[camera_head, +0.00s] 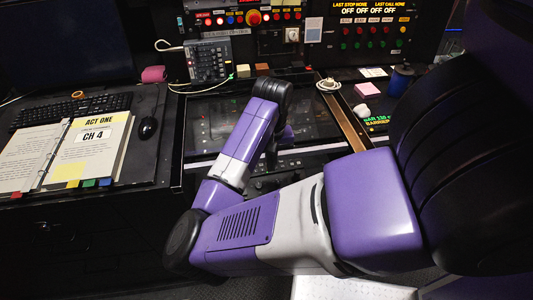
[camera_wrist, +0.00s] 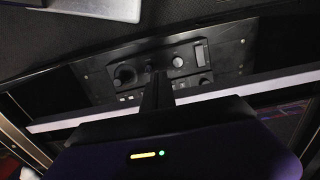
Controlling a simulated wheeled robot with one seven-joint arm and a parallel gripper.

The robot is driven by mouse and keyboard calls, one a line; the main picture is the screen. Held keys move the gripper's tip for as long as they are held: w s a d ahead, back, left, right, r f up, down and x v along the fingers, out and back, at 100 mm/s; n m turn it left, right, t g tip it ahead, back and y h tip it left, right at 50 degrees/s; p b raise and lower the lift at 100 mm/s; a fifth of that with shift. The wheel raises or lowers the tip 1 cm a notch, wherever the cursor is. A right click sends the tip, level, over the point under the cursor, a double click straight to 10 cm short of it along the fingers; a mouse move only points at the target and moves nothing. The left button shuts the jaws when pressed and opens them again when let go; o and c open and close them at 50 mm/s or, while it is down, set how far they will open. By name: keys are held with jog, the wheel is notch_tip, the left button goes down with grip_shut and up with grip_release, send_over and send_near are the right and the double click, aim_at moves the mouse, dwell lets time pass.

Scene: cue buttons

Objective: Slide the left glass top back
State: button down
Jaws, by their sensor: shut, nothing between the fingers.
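The left glass top (camera_head: 205,118) is a dark, reflective pane set in the desk, left of a wooden strip. My arm covers its middle and right part in the head view. A pale straight bar (camera_wrist: 240,94), apparently the pane's edge, crosses the wrist view. On one side of it lies a dark panel with knobs and a small meter (camera_wrist: 178,62). My gripper (camera_wrist: 156,72) is shut and empty, its fingers over the bar and panel. Whether they touch the bar I cannot tell. In the head view the fingers are mostly hidden behind my arm.
An open binder (camera_head: 88,150), a mouse (camera_head: 147,128) and a keyboard (camera_head: 70,110) lie at the left. A grey mixer box (camera_head: 208,60) stands behind the glass. A cup on a saucer (camera_head: 328,84) sits by the wooden strip (camera_head: 345,120), with a pink block (camera_head: 367,89) to its right.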

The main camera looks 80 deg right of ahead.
jog(key=shift+w+d+p, duration=0.3)
jog(key=shift+w+d, duration=0.3)
jog(key=shift+d, duration=0.8)
jog(key=shift+w+d+p, duration=0.35)
jog(key=shift+w+d, duration=0.2)
jog(key=shift+d, duration=0.85)
jog(key=shift+w+d+p, duration=0.3)
jog(key=shift+w+d, duration=0.3)
jog(key=shift+d, duration=0.8)
jog(key=shift+w+d+b, duration=0.25)
jog(key=shift+w+d, duration=0.35)
jog(key=shift+d, duration=0.8)
jog(key=shift+w+d+b, duration=0.25)
jog(key=shift+w+d, duration=0.3)
jog(key=shift+d, duration=0.8)
jog(key=shift+w+d+b, duration=0.25)
jog(key=shift+w+d, duration=0.35)
jog(key=shift+d, duration=0.8)
